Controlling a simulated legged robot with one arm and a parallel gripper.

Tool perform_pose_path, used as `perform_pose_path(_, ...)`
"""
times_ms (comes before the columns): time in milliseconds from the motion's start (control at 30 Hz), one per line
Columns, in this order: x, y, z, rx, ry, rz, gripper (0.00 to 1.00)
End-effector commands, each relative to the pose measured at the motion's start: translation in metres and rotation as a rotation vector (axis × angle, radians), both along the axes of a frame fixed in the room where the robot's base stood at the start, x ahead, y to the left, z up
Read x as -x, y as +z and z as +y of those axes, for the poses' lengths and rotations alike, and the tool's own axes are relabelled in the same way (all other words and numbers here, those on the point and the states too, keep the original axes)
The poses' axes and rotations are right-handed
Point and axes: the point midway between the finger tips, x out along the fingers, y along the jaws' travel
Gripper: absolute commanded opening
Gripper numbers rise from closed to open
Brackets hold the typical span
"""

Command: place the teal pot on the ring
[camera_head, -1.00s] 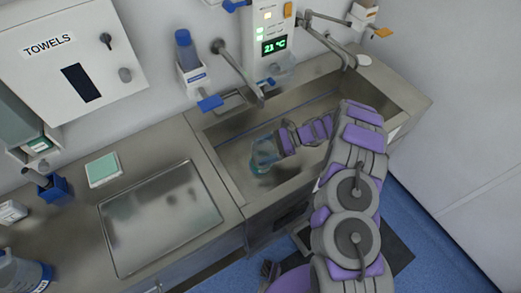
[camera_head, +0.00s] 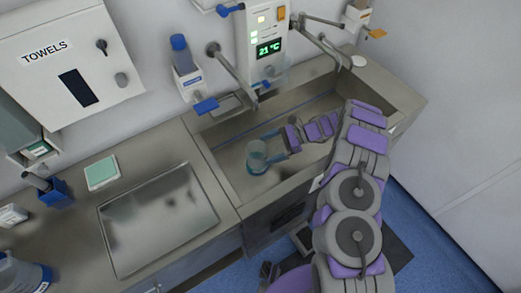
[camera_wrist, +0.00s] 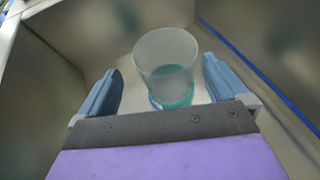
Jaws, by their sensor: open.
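The teal pot (camera_head: 257,157), a translucent cup with a teal base, stands upright in the steel sink basin. It also shows in the wrist view (camera_wrist: 166,62), ahead of my gripper. My gripper (camera_wrist: 160,66) is open, its two blue fingers spread left and right of the pot with a clear gap on each side. In the head view my gripper (camera_head: 277,145) is just right of the pot. A small blue edge of what looks like the ring (camera_wrist: 153,103) shows under the pot's base; the rest is hidden, so I cannot tell how well the pot is seated.
The sink's walls (camera_head: 222,177) surround the pot and gripper. A faucet pipe (camera_head: 236,75) and a control panel (camera_head: 265,45) are behind it. A steel tray (camera_head: 157,216) lies on the counter at left. The basin floor around the pot is mostly clear.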

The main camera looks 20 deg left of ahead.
Motion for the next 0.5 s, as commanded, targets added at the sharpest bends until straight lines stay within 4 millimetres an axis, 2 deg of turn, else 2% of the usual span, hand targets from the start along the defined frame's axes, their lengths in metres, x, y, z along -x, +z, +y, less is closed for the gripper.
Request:
perform_pose_path(300, -0.027, 0.023, -0.048, 0.001, 0.002, -0.001, 1.00)
perform_pose_path(500, -0.035, 0.031, -0.066, -0.004, 0.001, -0.003, 1.00)
